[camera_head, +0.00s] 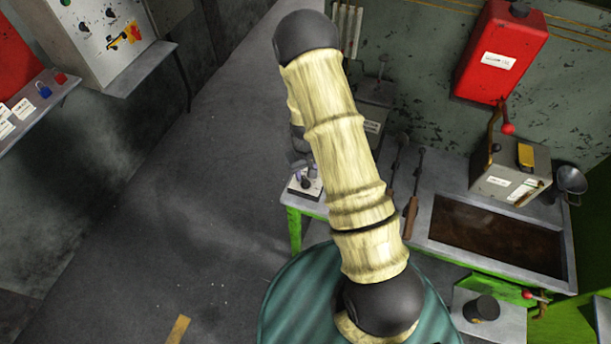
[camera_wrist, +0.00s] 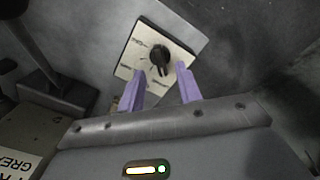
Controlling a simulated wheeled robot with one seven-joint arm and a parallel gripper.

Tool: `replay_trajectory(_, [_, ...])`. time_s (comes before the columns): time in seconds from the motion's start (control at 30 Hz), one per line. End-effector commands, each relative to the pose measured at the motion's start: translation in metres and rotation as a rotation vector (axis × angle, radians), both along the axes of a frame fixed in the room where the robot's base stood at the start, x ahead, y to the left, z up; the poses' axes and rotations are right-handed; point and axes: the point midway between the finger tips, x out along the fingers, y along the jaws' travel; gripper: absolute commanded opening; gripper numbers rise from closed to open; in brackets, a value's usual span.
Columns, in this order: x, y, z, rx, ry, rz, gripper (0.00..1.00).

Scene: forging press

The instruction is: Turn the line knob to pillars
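The line knob (camera_wrist: 159,56) is a small black knob on a cream label plate (camera_wrist: 138,50) with several short printed words around it, too small to read. In the wrist view it sits just beyond my gripper (camera_wrist: 161,75), between the lines of the two purple fingers. The fingers are apart, with nothing seen between them; whether they touch the knob I cannot tell. In the head view the plate (camera_head: 303,186) and dark knob lie at the left end of the green-framed bench, with my gripper (camera_head: 298,162) just above, partly hidden by my arm.
A grey box with a lever (camera_head: 510,170), a dark-filled tray (camera_head: 495,235) and long-handled tools (camera_head: 412,205) stand on the bench to the right. A red box (camera_head: 500,52) hangs above. A dark post on a block (camera_wrist: 55,88) stands close left of my gripper. The floor at left is clear.

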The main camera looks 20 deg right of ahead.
Motion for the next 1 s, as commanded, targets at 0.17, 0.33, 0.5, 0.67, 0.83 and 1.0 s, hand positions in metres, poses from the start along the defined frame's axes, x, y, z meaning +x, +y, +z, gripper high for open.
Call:
replay_trajectory(0.17, [-0.001, 0.000, -0.021, 0.001, 0.003, -0.002, 0.35])
replay_trajectory(0.33, [0.000, 0.000, -0.035, 0.001, 0.001, 0.001, 0.35])
replay_trajectory(0.5, [0.000, 0.000, -0.038, 0.001, 0.000, 0.001, 0.35])
replay_trajectory(0.67, [0.000, 0.000, -0.038, 0.001, 0.000, -0.001, 0.35])
replay_trajectory(0.83, [0.000, -0.001, -0.038, 0.001, 0.000, -0.003, 0.01])
replay_trajectory(1.0, [0.000, -0.001, -0.038, 0.001, 0.000, -0.003, 0.00])
